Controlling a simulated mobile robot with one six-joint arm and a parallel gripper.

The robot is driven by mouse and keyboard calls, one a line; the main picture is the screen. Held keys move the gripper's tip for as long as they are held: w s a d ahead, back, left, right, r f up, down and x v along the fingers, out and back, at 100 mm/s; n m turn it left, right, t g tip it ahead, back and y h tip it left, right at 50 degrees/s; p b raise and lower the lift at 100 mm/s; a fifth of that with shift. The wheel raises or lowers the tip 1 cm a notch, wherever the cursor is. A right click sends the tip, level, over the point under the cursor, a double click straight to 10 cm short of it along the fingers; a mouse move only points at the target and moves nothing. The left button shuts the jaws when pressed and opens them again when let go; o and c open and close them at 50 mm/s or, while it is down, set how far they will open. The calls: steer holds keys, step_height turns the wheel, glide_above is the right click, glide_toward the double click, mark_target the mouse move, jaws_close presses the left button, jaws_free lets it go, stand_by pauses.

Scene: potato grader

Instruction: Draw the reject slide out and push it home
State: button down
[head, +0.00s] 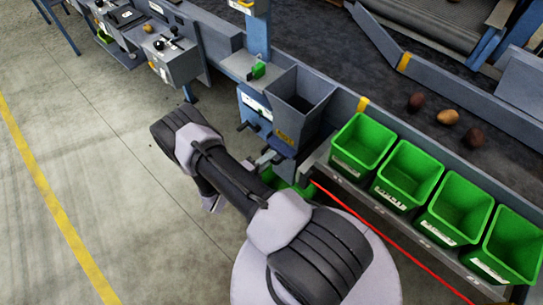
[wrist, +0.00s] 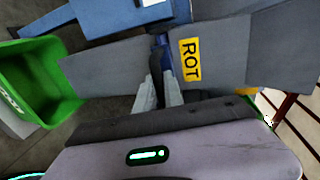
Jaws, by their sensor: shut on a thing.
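The reject chute (head: 297,106) is a grey open-topped hopper on the grader's side, in the middle of the head view. Its yellow label shows in the head view and reads ROT in the wrist view (wrist: 190,60). My gripper (wrist: 159,88) is at the chute's lower front, its pale fingers shut on a narrow dark piece (wrist: 156,66), seemingly the slide's handle. The fingers also show small in the head view (head: 267,158). The slide's plate is hidden, so how far out it stands cannot be told.
A row of green bins (head: 362,143) stands on a shelf to the right of the chute. Another green bin (wrist: 38,85) is at the left in the wrist view. A red line runs along the bins' front. Control boxes (head: 173,60) are at the upper left; the floor at left is clear.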

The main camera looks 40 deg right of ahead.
steer(key=f+b+v, duration=0.1)
steer(key=f+v, duration=0.1)
steer(key=v, duration=0.8)
steer(key=shift+a, duration=0.55)
steer(key=shift+s+f, duration=0.1)
steer(key=c, duration=1.5)
jaws_free()
steer(key=shift+a, duration=0.1)
steer(key=shift+o, duration=0.2)
steer(key=shift+a, duration=0.1)
steer(key=p+v, duration=0.2)
steer(key=v, duration=1.5)
steer(key=shift+p, duration=0.35)
steer(key=shift+s, duration=0.15)
